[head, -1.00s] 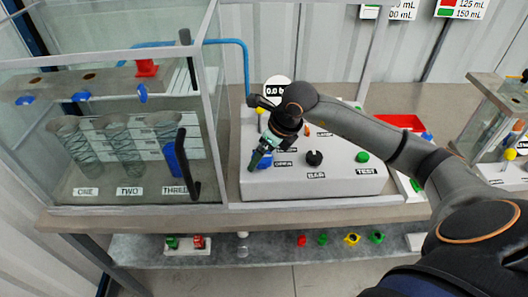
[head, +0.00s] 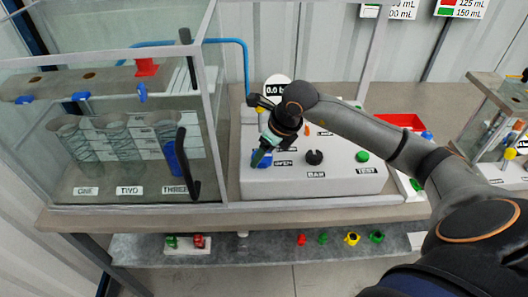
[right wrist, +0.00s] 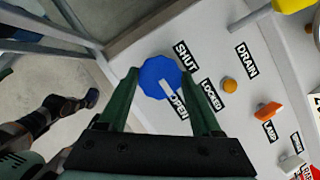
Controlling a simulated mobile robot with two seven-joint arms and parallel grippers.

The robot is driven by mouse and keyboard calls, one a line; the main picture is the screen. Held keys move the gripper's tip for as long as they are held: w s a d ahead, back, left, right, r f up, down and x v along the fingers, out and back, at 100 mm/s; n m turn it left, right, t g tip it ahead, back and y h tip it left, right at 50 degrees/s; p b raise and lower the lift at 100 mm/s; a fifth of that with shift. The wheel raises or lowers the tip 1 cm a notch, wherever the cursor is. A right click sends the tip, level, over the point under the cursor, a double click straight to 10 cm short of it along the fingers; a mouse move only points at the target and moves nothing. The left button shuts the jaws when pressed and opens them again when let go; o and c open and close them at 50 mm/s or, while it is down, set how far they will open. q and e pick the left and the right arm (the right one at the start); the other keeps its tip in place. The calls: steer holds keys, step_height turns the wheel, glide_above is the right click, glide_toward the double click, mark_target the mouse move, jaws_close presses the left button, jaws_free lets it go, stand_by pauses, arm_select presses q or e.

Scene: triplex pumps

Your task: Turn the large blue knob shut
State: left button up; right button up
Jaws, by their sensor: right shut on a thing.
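The large blue knob (right wrist: 158,76) sits on the sloped white panel, between the two green fingers of my right gripper (right wrist: 161,82) in the right wrist view. The fingers are shut on opposite sides of it. A white pointer mark on the knob points toward the OPEN label (right wrist: 179,106). The SHUT label (right wrist: 186,56) is farther up, beside the knob. In the head view my right gripper (head: 263,152) reaches down to the panel's left part and partly covers the blue knob (head: 265,161). My left gripper is not in view.
The panel also bears a black knob (head: 314,157), a green button (head: 362,157) and an orange switch (right wrist: 268,109). A glass-walled cabinet (head: 214,100) stands close on the left. A round gauge (head: 278,88) is behind my gripper. A lower shelf (head: 270,250) holds small coloured parts.

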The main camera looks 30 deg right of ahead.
steer(key=shift+w+d+f+n+g+y+b, duration=0.1)
steer(key=shift+n+g+y+b, duration=0.3)
steer(key=shift+n+b, duration=1)
steer(key=n+y+b, duration=0.1)
steer(key=n, duration=0.2)
steer(key=shift+w+n+g, duration=0.1)
steer(key=shift+n+g, duration=0.3)
steer(key=n+g+b, duration=0.1)
steer(key=n, duration=0.2)
steer(key=n+g+y+b, duration=0.1)
steer(key=n, duration=0.2)
steer(key=shift+w, duration=0.2)
steer(key=n+g+b, duration=0.1)
steer(key=n+g, duration=0.1)
steer(key=n, duration=0.3)
steer(key=shift+r, duration=0.2)
steer(key=shift+n, duration=0.3)
steer(key=o, duration=1.4)
steer(key=shift+d+b, duration=0.1)
steer(key=shift+b, duration=0.2)
